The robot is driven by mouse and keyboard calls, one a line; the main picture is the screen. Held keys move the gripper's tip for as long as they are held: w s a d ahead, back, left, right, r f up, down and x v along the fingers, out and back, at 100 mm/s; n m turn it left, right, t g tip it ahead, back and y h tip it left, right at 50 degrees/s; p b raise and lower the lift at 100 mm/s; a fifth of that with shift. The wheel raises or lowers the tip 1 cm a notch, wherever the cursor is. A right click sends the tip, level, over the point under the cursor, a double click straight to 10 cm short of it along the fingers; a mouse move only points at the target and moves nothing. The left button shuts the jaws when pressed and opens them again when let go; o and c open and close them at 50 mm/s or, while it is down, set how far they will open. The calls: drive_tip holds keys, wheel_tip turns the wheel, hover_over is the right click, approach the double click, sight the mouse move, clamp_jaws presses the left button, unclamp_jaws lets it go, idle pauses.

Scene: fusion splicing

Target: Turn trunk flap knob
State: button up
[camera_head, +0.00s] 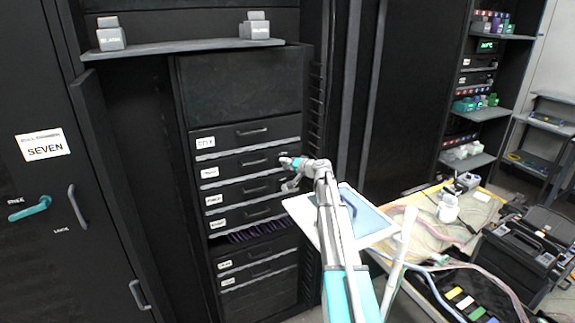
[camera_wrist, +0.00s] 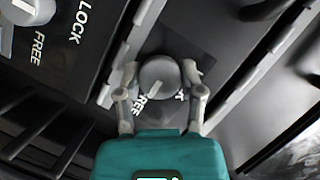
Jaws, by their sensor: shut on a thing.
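The round grey knob (camera_wrist: 160,77) with a light pointer line sits on a dark panel in the wrist view. Its pointer slants toward the lower left, near lettering partly hidden by my fingers. My gripper (camera_wrist: 160,90) has one finger on each side of the knob and is shut on it. In the head view, my gripper (camera_head: 288,163) is at the right end of a drawer-like flap (camera_head: 240,165) in the black rack. The knob itself is hidden there by the gripper.
Another knob (camera_wrist: 33,10) marked LOCK and FREE is at the wrist view's upper left. Several labelled drawers fill the rack. A white-framed tray (camera_head: 375,238) is right of my arm, before a cluttered workbench (camera_head: 440,225). A shelf (camera_head: 185,47) with two grey blocks is above.

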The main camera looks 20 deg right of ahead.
drive_tip(key=shift+c, duration=1)
drive_tip(key=shift+d, duration=0.15)
drive_tip(key=shift+c, duration=0.2)
